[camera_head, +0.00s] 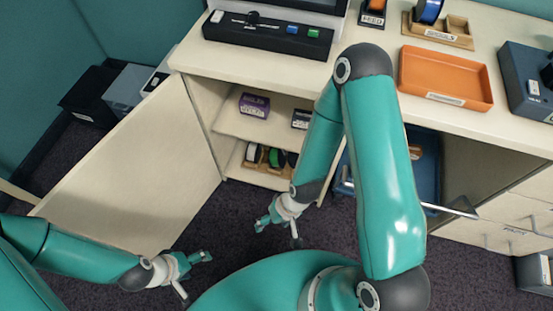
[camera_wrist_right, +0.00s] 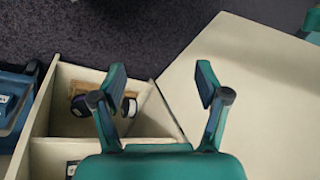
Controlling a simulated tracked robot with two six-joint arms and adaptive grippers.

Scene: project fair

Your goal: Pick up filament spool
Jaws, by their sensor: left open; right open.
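Several filament spools stand in a row on the lower shelf of the open cabinet: a white-and-dark one (camera_head: 251,153), a green one (camera_head: 273,157) and a dark one (camera_head: 291,160) partly behind my right arm. In the right wrist view, dark spools (camera_wrist_right: 129,105) show in a wooden holder (camera_wrist_right: 78,92) beyond the left finger, which partly covers them. My right gripper (camera_head: 279,232) is open and empty in front of the cabinet, apart from the spools; its spread fingers show in the wrist view (camera_wrist_right: 160,75). My left gripper (camera_head: 197,276) is open and empty, further left, over the floor.
The cabinet door (camera_head: 135,170) stands open to the left. A purple box (camera_head: 254,105) sits on the upper shelf. A blue spool (camera_head: 429,11) and an orange tray (camera_head: 445,77) are on the countertop. A blue drawer (camera_head: 426,180) is open to the right. Dark carpet between is clear.

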